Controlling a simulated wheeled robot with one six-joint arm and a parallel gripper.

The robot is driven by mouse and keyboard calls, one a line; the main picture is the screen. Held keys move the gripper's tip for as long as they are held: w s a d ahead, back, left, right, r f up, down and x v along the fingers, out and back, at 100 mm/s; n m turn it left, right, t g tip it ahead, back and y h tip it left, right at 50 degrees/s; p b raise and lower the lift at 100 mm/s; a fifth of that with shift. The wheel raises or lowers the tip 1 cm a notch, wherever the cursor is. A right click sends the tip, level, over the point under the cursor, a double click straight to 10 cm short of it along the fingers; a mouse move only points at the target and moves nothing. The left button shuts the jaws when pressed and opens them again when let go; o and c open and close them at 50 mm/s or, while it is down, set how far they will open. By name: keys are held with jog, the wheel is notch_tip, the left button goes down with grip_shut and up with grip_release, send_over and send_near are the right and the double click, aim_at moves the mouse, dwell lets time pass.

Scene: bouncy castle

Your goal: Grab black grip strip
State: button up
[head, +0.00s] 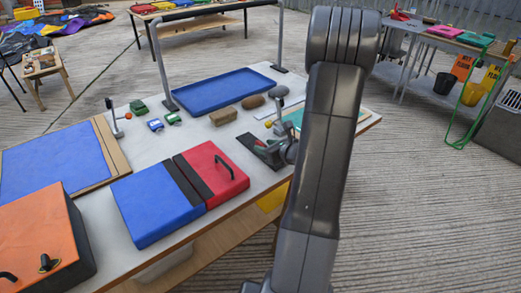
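A case (150,205) with a blue part and a red part (212,168) lies on the near side of the white table. A flat black strip (188,180) runs across it between the two colours. A thin black bar handle (224,167) stands on the red part.
A blue tray (222,91), brown blocks (223,116) and small green and blue toy vehicles (155,125) lie farther back on the table. An orange box (35,235) and a blue panel (55,160) take up the left. Grey posts of a frame (162,70) rise behind.

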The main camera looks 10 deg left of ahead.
aim_at(262, 145)
jog(key=x, duration=0.3)
jog(key=shift+w+a+f, duration=0.15)
jog(key=shift+w+a, duration=0.05)
jog(key=shift+w, duration=0.1)
grip_shut()
